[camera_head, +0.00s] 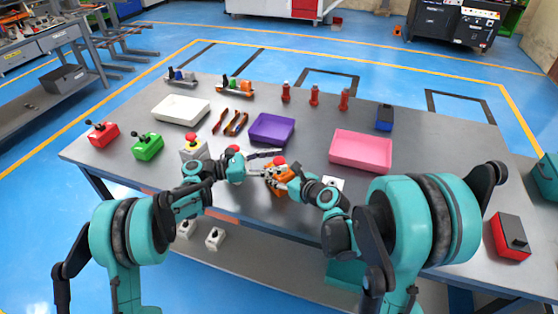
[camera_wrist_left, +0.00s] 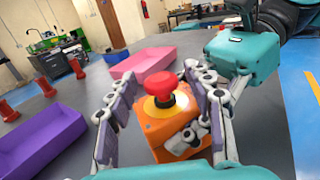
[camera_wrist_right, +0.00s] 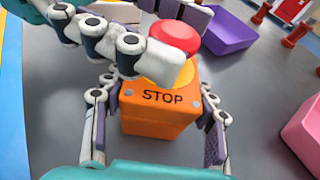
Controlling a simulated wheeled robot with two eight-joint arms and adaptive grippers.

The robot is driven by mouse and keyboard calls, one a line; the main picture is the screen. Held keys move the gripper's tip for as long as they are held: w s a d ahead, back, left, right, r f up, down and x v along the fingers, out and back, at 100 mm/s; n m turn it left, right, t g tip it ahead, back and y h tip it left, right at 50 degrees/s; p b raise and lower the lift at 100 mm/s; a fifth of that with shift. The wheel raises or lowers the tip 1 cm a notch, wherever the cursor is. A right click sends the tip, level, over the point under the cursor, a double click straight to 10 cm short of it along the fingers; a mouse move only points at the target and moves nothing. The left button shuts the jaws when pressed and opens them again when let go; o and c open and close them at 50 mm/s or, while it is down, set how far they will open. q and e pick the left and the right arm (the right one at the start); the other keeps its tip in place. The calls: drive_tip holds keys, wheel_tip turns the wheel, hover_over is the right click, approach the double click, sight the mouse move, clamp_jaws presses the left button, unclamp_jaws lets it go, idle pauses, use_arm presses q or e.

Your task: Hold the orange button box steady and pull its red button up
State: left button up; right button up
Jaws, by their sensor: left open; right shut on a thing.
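The orange button box (camera_head: 281,188) stands near the table's front edge, with its red mushroom button (camera_head: 279,161) on top. In the right wrist view the box (camera_wrist_right: 160,115) shows the word STOP under a yellow ring. My right gripper (camera_wrist_right: 158,122) is shut on the box, one finger on each side. My left gripper (camera_wrist_left: 163,100) is open, its fingers on either side of the red button (camera_wrist_left: 160,84), with gaps visible between. In the right wrist view the left fingers cross in front of and behind the button (camera_wrist_right: 175,37), hiding part of it.
A purple tray (camera_head: 271,129) and a pink tray (camera_head: 361,150) lie behind the box. A grey box with a red button (camera_head: 193,148) stands to the left, beside a green control box (camera_head: 147,147). Bare tabletop lies between the trays and the box.

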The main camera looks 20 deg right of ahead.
use_arm(q)
drive_tip(key=shift+d, duration=0.55)
clamp_jaws()
drive_tip(key=shift+r, duration=0.65)
unclamp_jaws()
drive_tip(key=a, duration=1.2)
drive_tip(key=shift+w, duration=0.2)
